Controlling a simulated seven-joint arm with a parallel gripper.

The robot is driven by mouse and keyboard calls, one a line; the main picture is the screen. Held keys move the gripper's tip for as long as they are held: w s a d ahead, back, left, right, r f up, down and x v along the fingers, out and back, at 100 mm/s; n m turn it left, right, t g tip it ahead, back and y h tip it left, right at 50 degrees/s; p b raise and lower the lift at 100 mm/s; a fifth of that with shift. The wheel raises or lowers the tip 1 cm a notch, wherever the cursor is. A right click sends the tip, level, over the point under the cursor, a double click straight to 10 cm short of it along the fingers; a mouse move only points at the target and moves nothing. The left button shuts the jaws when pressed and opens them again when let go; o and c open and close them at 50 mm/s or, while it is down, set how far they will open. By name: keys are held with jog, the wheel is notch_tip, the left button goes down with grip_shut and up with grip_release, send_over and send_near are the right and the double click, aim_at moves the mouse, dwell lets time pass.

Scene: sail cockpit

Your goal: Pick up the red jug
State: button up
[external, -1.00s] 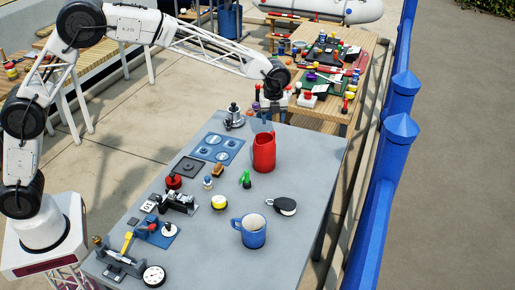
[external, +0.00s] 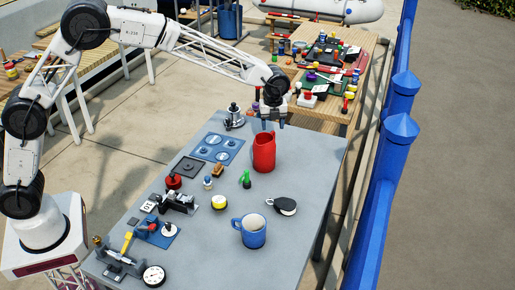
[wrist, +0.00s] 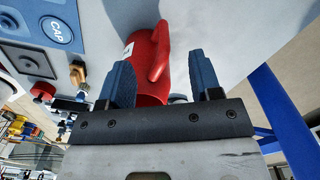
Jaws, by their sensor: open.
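The red jug (external: 264,154) stands upright on the grey table, toward its far end. My gripper (external: 273,123) is open and empty above and just behind the jug's top in the external view. In the wrist view my gripper (wrist: 158,72) has its two blue fingers spread apart. The red jug (wrist: 150,55) shows between and beyond them, nearer the left finger, with its handle toward the right finger. Part of the jug is hidden behind the gripper. I cannot tell whether a finger touches it.
A blue mug (external: 252,235) and a black-and-white pulley block (external: 285,206) stand nearer on the grey table (external: 310,165). A green item (external: 246,179) is close to the jug. A blue panel (external: 217,147) and a metal winch (external: 234,119) lie left. Table space right of the jug is clear.

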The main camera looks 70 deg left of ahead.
jog(key=shift+f, duration=0.1)
jog(key=shift+s+f, duration=0.15)
jog(key=shift+f, duration=2.35)
jog(key=shift+c, duration=0.4)
